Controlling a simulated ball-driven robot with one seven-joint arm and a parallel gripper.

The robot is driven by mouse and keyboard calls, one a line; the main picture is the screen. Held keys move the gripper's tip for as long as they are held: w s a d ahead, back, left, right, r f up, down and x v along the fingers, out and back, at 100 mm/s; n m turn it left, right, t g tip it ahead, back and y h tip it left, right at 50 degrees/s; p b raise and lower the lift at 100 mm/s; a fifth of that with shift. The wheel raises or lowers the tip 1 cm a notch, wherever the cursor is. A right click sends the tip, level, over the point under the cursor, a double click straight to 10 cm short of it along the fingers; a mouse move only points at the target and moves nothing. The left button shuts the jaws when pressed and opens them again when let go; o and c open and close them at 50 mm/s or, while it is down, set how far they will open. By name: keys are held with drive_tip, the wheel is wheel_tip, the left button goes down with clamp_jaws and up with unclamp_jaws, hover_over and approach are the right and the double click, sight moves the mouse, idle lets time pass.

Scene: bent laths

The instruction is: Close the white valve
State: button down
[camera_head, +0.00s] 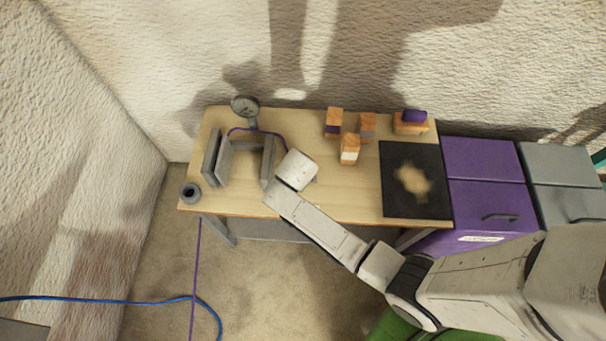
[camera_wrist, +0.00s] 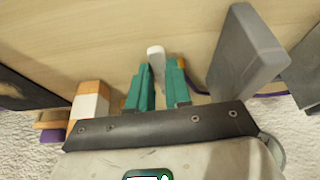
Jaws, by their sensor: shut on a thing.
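The white valve shows in the wrist view as a pale, rounded lever tip (camera_wrist: 156,58) standing up between my fingers; its lower part is hidden by them. My gripper (camera_wrist: 158,80) has teal fingers, one on each side of the white piece, and is shut on it. In the head view, the end of my arm is over the middle of the table, just right of a grey upright plate (camera_head: 268,157). There the white valve and my fingers are hidden under my wrist. I cannot tell how far the valve is turned.
The wooden table (camera_head: 340,200) holds a round gauge (camera_head: 245,106), a purple cable (camera_head: 262,130) and grey upright plates (camera_head: 211,156) to the left. Several wooden blocks (camera_head: 349,149) stand behind and right of my wrist. A black mat (camera_head: 415,180) lies at right, beside a purple cabinet (camera_head: 485,190).

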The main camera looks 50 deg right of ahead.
drive_tip(key=shift+w+a+m, duration=0.15)
drive_tip(key=shift+w+m, duration=0.05)
drive_tip(key=shift+m, duration=0.2)
drive_tip(key=c, duration=1)
unclamp_jaws()
drive_tip(key=shift+c, duration=0.2)
drive_tip(key=shift+r, duration=0.1)
drive_tip(key=v, duration=1)
drive_tip(key=shift+a+r, duration=0.2)
drive_tip(key=shift+r, duration=0.1)
drive_tip(key=s+r+n+g+y, duration=0.2)
drive_tip(key=s+n, duration=0.8)
drive_tip(key=s, duration=0.8)
drive_tip(key=shift+r+y, duration=0.6)
drive_tip(key=shift+r, duration=0.35)
